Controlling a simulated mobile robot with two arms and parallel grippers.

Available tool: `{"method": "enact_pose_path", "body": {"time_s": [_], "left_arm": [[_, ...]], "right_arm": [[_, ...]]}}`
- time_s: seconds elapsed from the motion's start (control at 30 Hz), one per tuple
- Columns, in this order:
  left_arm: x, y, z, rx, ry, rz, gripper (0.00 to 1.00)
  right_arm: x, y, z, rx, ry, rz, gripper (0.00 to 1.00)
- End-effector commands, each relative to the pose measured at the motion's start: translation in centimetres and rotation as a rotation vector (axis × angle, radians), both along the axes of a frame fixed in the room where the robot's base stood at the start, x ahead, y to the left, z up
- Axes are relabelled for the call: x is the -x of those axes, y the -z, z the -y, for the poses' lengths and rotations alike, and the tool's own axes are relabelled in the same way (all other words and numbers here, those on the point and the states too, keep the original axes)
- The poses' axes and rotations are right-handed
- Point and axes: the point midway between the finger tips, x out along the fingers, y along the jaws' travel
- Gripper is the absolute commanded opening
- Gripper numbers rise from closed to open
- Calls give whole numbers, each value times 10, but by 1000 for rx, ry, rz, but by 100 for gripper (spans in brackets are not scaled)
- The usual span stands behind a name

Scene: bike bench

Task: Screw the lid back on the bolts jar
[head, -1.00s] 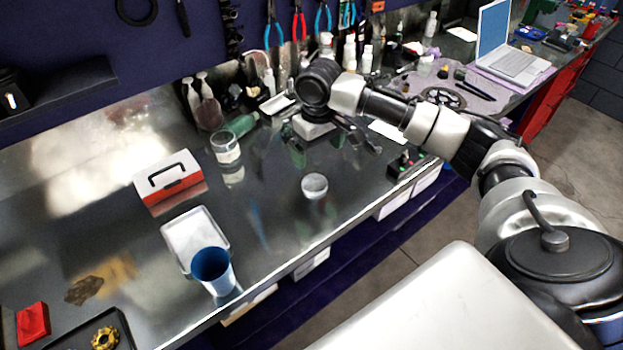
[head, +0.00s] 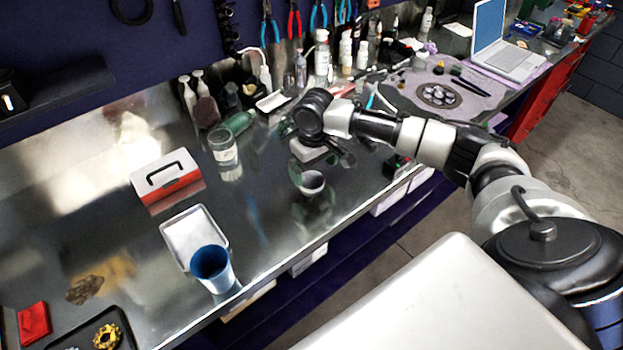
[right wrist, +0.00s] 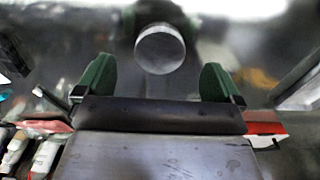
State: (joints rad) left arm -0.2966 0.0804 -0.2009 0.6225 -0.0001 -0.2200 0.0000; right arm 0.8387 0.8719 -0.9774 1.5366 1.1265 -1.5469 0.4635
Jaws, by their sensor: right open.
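The lid (head: 312,182) is a small round silvery piece lying on the metal bench near its front edge. My right gripper (head: 311,182) is open above and around the lid in the head view. In the right wrist view the lid (right wrist: 160,49) shows beyond and between the two green fingers, with space on both sides, so it is not gripped. The bolts jar (head: 224,150) is a clear jar standing upright on the bench, left of the gripper and apart from it. Its contents are hard to make out. My left gripper is not in view.
A red and white toolbox (head: 166,177), a white tray (head: 193,228) and a blue cup (head: 212,266) stand on the left. A green bottle (head: 238,123) lies behind the jar. Bottles and a laptop (head: 510,55) are at the back. The bench between jar and lid is clear.

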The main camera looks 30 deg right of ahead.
Motion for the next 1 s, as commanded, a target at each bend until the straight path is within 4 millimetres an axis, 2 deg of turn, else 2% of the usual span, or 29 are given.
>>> {"method": "enact_pose_path", "body": {"time_s": [0.1,0.3,0.67,1.0], "left_arm": [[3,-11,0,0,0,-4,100],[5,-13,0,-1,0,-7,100],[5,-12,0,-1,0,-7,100],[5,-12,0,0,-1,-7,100]], "right_arm": [[-1,16,-1,-1,0,-4,97],[-1,40,-1,1,-1,-2,97],[-1,42,-1,1,-1,-1,97],[-1,42,-1,1,-1,-1,45]]}}
